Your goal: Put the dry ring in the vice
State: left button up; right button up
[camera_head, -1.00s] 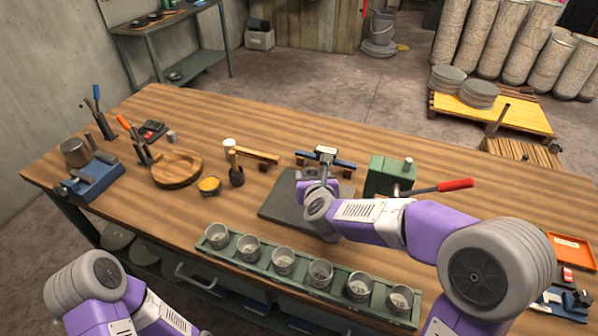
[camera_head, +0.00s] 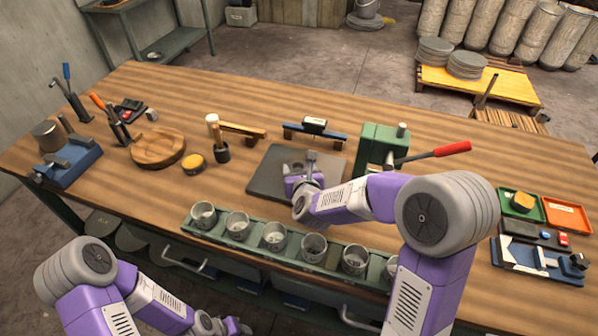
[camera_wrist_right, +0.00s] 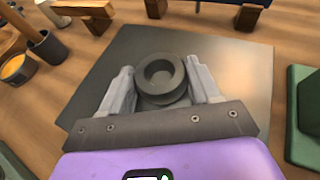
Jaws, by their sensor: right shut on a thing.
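My right gripper (camera_head: 303,173) is low over a dark grey slab (camera_head: 262,177) in the middle of the bench. In the right wrist view its two fingers (camera_wrist_right: 163,88) are shut on a dark grey ring (camera_wrist_right: 160,62) with a round hollow. I cannot tell whether the ring touches the slab. A blue vice-like block (camera_head: 72,176) with grey jaws stands at the bench's left end. My left gripper (camera_head: 228,326) shows only partly at the bottom edge, below the bench front; its fingers are unclear.
A green rack (camera_head: 297,262) of several metal cups lines the front edge. A green press (camera_head: 376,150) with a red-handled lever stands right of the slab. A wooden disc (camera_head: 158,148), yellow tin (camera_head: 193,165) and small wooden bench lie left. Green and orange trays (camera_head: 566,217) are far right.

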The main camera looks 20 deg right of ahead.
jog(key=shift+r, duration=0.1)
jog(key=o, duration=1.3)
